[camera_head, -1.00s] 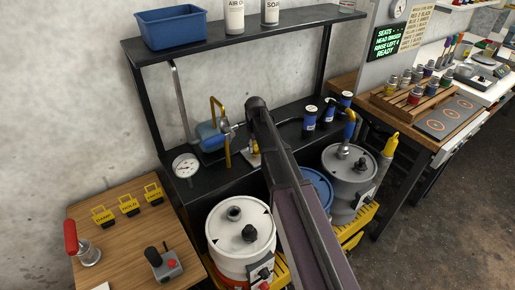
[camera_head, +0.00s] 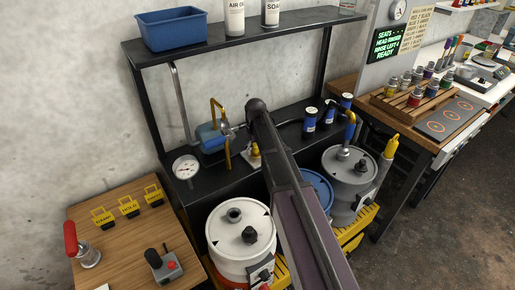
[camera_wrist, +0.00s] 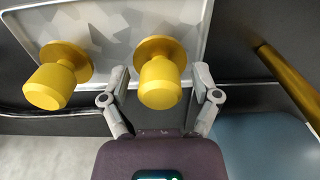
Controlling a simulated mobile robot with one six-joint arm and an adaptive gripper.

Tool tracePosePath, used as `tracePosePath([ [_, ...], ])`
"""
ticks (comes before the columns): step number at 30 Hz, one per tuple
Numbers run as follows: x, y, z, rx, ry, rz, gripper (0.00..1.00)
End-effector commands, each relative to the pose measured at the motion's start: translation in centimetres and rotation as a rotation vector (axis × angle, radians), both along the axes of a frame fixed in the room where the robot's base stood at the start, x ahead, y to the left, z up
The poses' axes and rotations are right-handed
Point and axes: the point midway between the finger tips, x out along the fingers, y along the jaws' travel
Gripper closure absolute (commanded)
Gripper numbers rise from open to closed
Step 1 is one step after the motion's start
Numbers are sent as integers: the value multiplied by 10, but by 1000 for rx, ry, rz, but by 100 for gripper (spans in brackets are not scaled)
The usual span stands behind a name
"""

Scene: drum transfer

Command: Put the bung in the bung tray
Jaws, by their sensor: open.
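Two yellow bungs with round flanges show in the wrist view, a left bung (camera_wrist: 52,82) and a right bung (camera_wrist: 160,80). Both are on a pale grey patterned tray (camera_wrist: 110,22) with a raised rim. My gripper (camera_wrist: 162,84) is open, with one finger on each side of the right bung's knob. Clear gaps show between the knob and both fingers. In the head view my arm hides the gripper; only a bit of yellow on a pale base (camera_head: 254,158) shows beside the arm.
A yellow bar (camera_wrist: 288,80) and a blue rounded surface (camera_wrist: 262,148) lie to the right in the wrist view. In the head view, a white-topped drum (camera_head: 228,222), a blue drum (camera_head: 318,187) and a grey drum (camera_head: 350,175) stand before the black shelf (camera_head: 235,48).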

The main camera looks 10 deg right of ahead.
Motion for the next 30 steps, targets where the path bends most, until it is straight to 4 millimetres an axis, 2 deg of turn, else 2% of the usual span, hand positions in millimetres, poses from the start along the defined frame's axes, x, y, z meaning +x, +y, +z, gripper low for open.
tracePosePath([
  [8,0,0,17,0,0,0,20],
  [30,0,-1,80,0,0,-1,20],
])
